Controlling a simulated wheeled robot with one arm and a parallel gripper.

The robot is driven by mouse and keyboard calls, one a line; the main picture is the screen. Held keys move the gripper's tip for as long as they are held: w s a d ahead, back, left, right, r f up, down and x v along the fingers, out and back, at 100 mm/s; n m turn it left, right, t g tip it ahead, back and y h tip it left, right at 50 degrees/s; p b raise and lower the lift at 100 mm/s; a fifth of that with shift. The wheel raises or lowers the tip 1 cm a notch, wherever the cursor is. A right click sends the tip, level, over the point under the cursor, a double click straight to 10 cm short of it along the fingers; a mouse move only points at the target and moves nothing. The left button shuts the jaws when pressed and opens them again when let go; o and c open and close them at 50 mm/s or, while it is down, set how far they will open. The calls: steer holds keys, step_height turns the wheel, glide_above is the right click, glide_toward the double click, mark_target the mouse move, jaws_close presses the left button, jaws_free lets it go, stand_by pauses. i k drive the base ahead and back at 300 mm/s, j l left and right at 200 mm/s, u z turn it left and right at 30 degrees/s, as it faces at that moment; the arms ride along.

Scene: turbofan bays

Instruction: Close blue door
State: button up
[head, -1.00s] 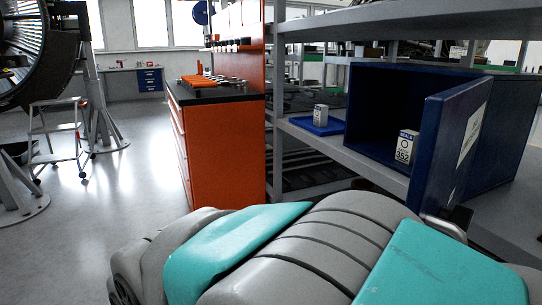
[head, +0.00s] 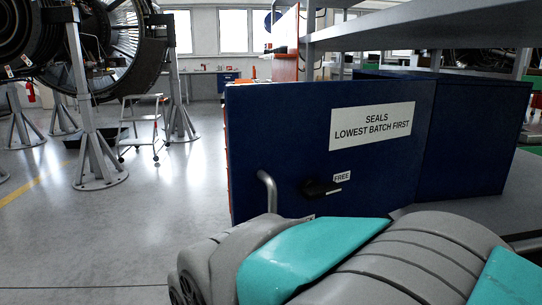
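The blue door (head: 290,131) stands open and fills the middle of the head view. Its outer face is towards me, with a white label reading "SEALS LOWEST BATCH FIRST", a small "FREE" label and a dark latch (head: 322,188). A bent metal handle (head: 268,190) shows near its lower left. The blue cabinet (head: 472,135) sits on the shelf behind and right of the door. The door hides the cabinet's opening and contents. My grey and teal arm crosses the bottom of the view, in front of the door's lower edge. My gripper is not in view.
A grey metal shelf rack (head: 405,32) surrounds the cabinet at the right. An engine on stands (head: 88,120) and a white step ladder (head: 140,128) are at the left. The floor (head: 150,220) between them and the door is clear.

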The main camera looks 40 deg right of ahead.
mark_target(368, 138)
steer(key=z, duration=1.6)
